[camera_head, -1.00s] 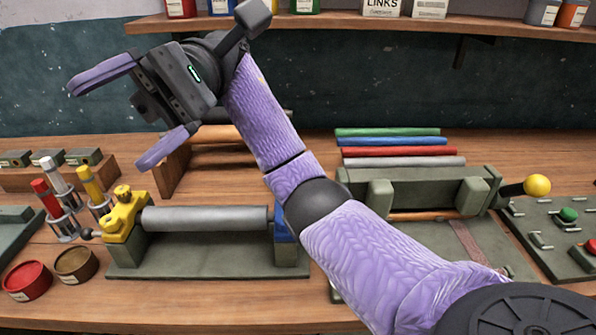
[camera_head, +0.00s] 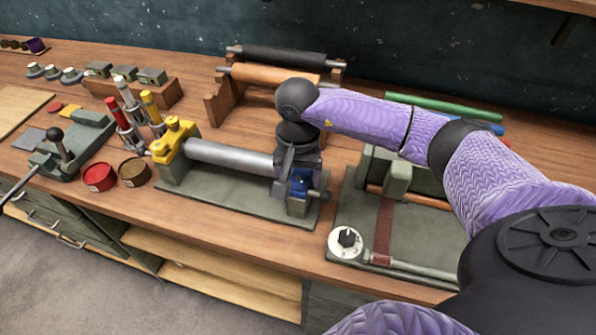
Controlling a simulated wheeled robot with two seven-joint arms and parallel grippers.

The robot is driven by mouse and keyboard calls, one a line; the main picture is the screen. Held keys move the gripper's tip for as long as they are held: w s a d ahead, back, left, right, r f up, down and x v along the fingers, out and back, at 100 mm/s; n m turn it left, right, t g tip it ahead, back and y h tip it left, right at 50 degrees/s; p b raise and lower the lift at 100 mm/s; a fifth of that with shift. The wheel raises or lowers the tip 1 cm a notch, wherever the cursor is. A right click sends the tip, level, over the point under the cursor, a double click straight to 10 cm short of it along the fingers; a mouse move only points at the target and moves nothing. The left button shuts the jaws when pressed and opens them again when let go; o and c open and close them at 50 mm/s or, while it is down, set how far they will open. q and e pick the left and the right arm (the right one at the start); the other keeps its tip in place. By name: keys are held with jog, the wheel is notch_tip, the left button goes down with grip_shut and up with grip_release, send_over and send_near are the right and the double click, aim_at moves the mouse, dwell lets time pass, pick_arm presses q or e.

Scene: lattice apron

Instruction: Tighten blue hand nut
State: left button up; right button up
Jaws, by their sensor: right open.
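The blue hand nut (camera_head: 300,183) is at the right end of a bench fixture (camera_head: 225,192) that carries a grey roller (camera_head: 230,156). A yellow clamp (camera_head: 174,140) holds the roller's left end. My right gripper (camera_head: 297,170) points down over the fixture's right end, close to the blue nut. It is open, but its fingers are mostly hidden by its own body, and I cannot tell whether they touch the nut. The nut is only partly visible below the gripper. My left gripper is not in view.
Red (camera_head: 99,177) and brown (camera_head: 134,171) tins stand left of the fixture, near a rack of coloured tubes (camera_head: 134,118). A wooden stand (camera_head: 222,97) with rollers is behind. A green press with a white dial (camera_head: 346,243) is to the right. Bare bench runs along the front edge.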

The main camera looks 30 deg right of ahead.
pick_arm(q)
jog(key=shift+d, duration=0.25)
pick_arm(e)
jog(key=shift+c, duration=1)
grip_shut()
jog(key=shift+d+m, duration=0.1)
jog(key=shift+m, duration=1)
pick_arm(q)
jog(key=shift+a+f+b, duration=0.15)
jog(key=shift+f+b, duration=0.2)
pick_arm(e)
jog(key=m, duration=0.2)
jog(key=shift+m, duration=0.3)
grip_release()
jog(key=shift+o, duration=1)
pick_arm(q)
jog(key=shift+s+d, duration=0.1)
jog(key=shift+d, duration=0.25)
